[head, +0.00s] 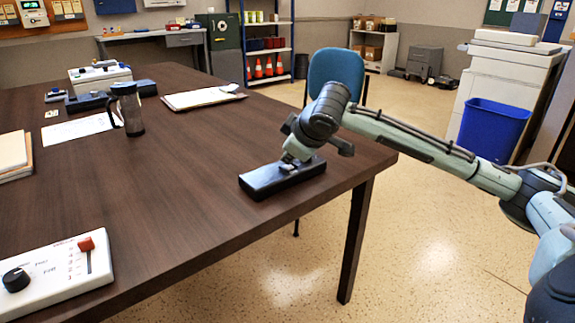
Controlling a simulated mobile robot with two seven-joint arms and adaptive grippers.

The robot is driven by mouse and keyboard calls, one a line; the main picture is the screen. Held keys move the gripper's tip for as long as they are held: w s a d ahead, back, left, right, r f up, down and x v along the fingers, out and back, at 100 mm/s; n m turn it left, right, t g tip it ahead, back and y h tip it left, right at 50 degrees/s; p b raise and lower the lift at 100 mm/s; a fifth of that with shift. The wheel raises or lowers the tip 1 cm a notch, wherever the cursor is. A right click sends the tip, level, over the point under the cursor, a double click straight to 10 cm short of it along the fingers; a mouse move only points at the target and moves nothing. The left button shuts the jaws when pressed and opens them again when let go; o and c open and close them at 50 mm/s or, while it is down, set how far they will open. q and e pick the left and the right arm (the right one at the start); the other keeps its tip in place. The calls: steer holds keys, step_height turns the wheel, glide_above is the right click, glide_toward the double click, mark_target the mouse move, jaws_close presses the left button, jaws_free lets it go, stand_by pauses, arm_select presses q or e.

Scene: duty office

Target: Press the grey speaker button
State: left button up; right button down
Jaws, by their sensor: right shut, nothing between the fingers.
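A low black box (259,182) lies on the brown table near its right corner. My right gripper (287,166) points down at the right part of the box's top, with its fingers shut and empty. The fingertips are at or just above the top face; I cannot tell whether they touch. Something small and greyish shows under the fingertips, but the gripper hides most of it, so I cannot make out a grey speaker button clearly. My left gripper is out of view.
On the brown table (200,140) are a white panel (60,285) with a red slider and black knob, a dark jug (131,112), a clipboard (200,98) and a white device (100,78). A blue chair (337,70) stands behind the table. The table's middle is clear.

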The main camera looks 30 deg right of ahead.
mark_target(289, 168)
steer(key=shift+f, duration=0.3)
stand_by(0.5)
steer(key=shift+r+p, duration=0.75)
steer(key=shift+p, duration=0.4)
step_height(289, 168, up, 4)
steer(key=p, duration=0.4)
steer(key=shift+p, duration=0.35)
steer(key=shift+r+p, duration=0.3)
steer(key=shift+p, duration=0.05)
steer(key=shift+r+b, duration=0.25)
steer(key=shift+b, duration=0.05)
steer(key=shift+r, duration=0.45)
